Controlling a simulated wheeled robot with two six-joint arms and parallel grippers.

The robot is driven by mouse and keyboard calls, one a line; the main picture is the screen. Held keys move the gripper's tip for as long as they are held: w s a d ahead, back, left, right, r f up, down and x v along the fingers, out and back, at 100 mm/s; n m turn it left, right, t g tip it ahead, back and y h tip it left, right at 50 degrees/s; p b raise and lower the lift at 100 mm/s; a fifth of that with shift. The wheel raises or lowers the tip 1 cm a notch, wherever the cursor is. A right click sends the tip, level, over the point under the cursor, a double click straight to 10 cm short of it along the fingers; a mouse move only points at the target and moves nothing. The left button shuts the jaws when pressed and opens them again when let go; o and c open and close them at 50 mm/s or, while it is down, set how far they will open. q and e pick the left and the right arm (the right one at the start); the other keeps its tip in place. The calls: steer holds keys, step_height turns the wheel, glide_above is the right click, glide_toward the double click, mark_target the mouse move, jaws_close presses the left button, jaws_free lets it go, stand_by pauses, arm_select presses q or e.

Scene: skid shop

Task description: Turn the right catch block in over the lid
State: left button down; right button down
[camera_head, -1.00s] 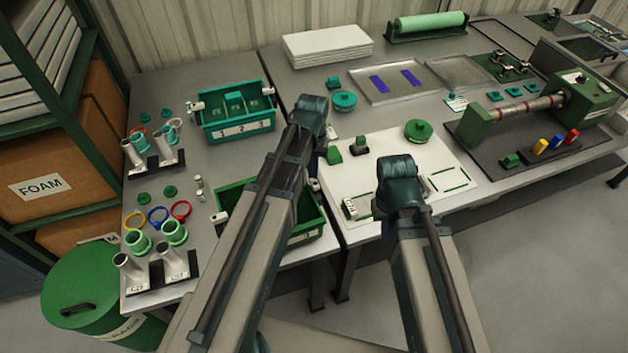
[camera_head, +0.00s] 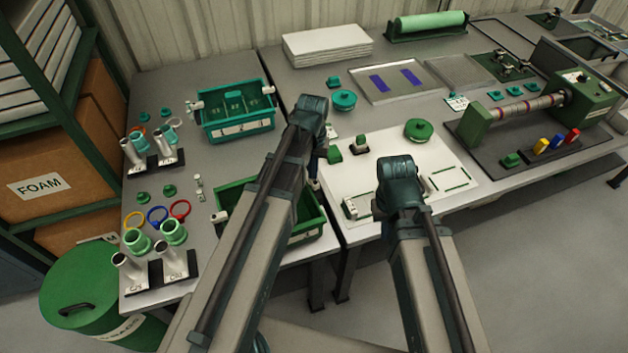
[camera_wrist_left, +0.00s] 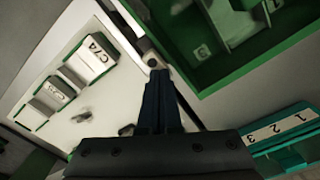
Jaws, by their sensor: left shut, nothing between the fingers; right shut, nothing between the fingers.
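The green crate (camera_head: 236,190) stands at the front of the left table, partly hidden behind my left arm. Its open compartments fill the top right of the left wrist view (camera_wrist_left: 220,75). A small white catch block with a dark hole (camera_wrist_left: 152,59) sits beside the crate's edge there. My left gripper (camera_wrist_left: 158,75) is shut and empty, its tips close to this block; I cannot tell whether they touch. In the head view its tip (camera_head: 314,172) shows by the crate's right side. No lid can be made out on this crate. My right gripper is hidden behind its own arm.
A teal crate (camera_head: 236,127) with white side blocks stands behind the green one. A white board (camera_head: 451,205) with labelled blocks and green parts lies to the right. Stands with tubes and coloured rings (camera_head: 181,209) fill the left table edge.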

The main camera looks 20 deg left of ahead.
arm_select(q)
steer(key=shift+f, duration=0.35)
steer(key=shift+r, duration=0.35)
steer(key=shift+w+d, duration=0.1)
steer(key=shift+w, duration=0.05)
steer(key=shift+w+d, duration=0.8)
steer(key=shift+w, duration=0.15)
steer(key=shift+f, duration=0.15)
steer(key=shift+f+b, duration=0.75)
